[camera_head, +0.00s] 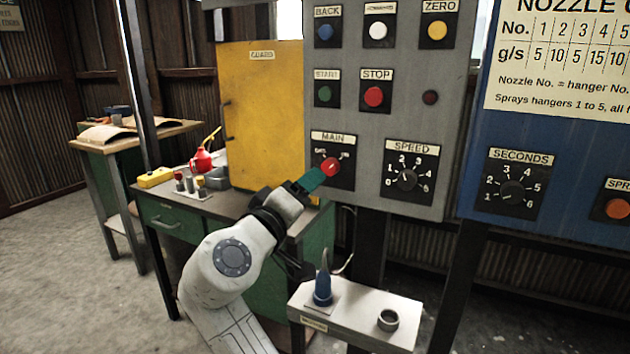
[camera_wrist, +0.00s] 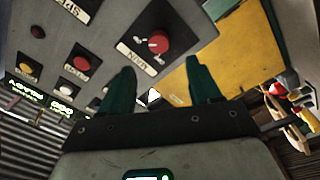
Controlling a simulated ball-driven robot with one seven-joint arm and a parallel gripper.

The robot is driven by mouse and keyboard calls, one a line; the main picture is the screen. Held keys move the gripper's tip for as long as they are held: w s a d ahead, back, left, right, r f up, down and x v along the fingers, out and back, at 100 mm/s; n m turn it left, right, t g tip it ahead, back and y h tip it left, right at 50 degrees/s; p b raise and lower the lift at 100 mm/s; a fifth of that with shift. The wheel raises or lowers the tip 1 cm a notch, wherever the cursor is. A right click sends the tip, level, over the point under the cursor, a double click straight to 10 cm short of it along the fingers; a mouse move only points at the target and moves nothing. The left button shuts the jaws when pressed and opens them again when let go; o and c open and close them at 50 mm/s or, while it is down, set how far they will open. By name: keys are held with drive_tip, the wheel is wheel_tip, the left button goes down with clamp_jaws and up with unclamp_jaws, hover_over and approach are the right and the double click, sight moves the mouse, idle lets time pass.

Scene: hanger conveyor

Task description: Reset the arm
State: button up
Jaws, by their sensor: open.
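My gripper (camera_head: 316,177) is held out at the MAIN switch on the grey control panel. The MAIN switch (camera_head: 331,167) has a red round knob. My green fingers overlap the left side of its plate in the head view. In the wrist view my gripper (camera_wrist: 158,82) is open, its two green fingers spread with nothing between them. The red MAIN knob (camera_wrist: 158,43) lies beyond and between the fingertips there. I cannot tell whether a finger touches the panel.
The grey panel (camera_head: 420,120) also bears buttons and a SPEED dial (camera_head: 407,179). A yellow GUARD door (camera_head: 262,120) stands left of it. A blue panel (camera_head: 570,160) is at the right.

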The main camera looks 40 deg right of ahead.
drive_tip(key=shift+v, duration=0.9)
drive_tip(key=shift+f, duration=0.1)
drive_tip(key=s+d+f+n+y, duration=0.1)
drive_tip(key=s+f+y, duration=0.2)
drive_tip(key=f, duration=0.7)
drive_tip(key=s+d+f+y, duration=0.2)
drive_tip(key=s+f+y, duration=0.2)
drive_tip(key=f, duration=0.7)
drive_tip(key=s+a+f+n+g+y, duration=0.1)
drive_tip(key=s+a+f+y, duration=0.1)
drive_tip(key=s+f, duration=0.4)
drive_tip(key=s+a+f+g+y, duration=0.1)
drive_tip(key=s+f+y, duration=0.2)
drive_tip(key=f, duration=0.4)
drive_tip(key=s+a+f+g+y, duration=0.2)
drive_tip(key=s+a+f+y, duration=0.15)
drive_tip(key=s, duration=0.35)
drive_tip(key=s+a+f+g+y, duration=0.1)
drive_tip(key=s+a+f+y, duration=0.15)
drive_tip(key=s+f, duration=0.35)
wheel_tip(320, 180, up, 15)
drive_tip(key=s+a+p, duration=0.1)
drive_tip(key=s+p, duration=0.1)
drive_tip(key=p, duration=1.2)
drive_tip(key=shift+a+r+h+p, duration=0.15)
drive_tip(key=shift+h+p, duration=0.15)
